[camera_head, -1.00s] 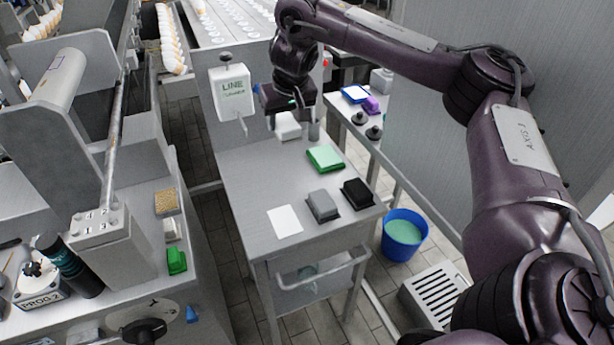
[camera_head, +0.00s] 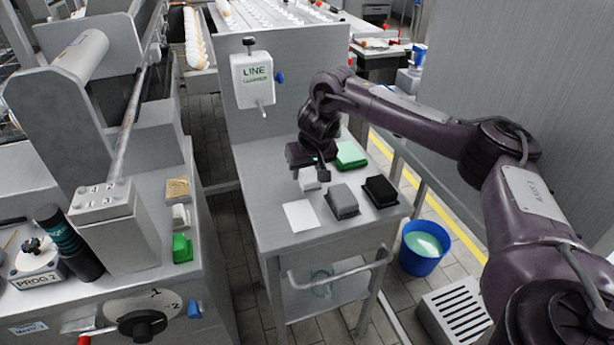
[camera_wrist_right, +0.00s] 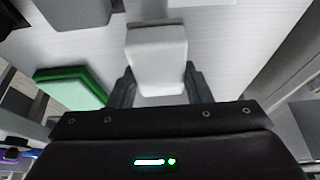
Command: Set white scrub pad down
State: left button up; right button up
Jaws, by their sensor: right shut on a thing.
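The white scrub pad (camera_head: 309,182) is between the fingers of my right gripper (camera_head: 310,170), which is shut on it. The pad also shows in the right wrist view (camera_wrist_right: 157,48), with a dark finger on each side. It is just behind a flat white square (camera_head: 300,215) on the grey worktable (camera_head: 282,250). I cannot tell whether the pad touches the tabletop. My left gripper is not in view.
A grey pad (camera_head: 342,199) and a black pad (camera_head: 380,190) sit right of the white square. A green pad (camera_head: 350,154) lies behind them, close to my gripper. A blue bucket (camera_head: 420,250) is on the floor.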

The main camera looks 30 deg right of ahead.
jog(key=shift+f, duration=0.85)
jog(key=shift+f, duration=0.1)
jog(key=o, duration=1)
jog(key=shift+c, duration=0.2)
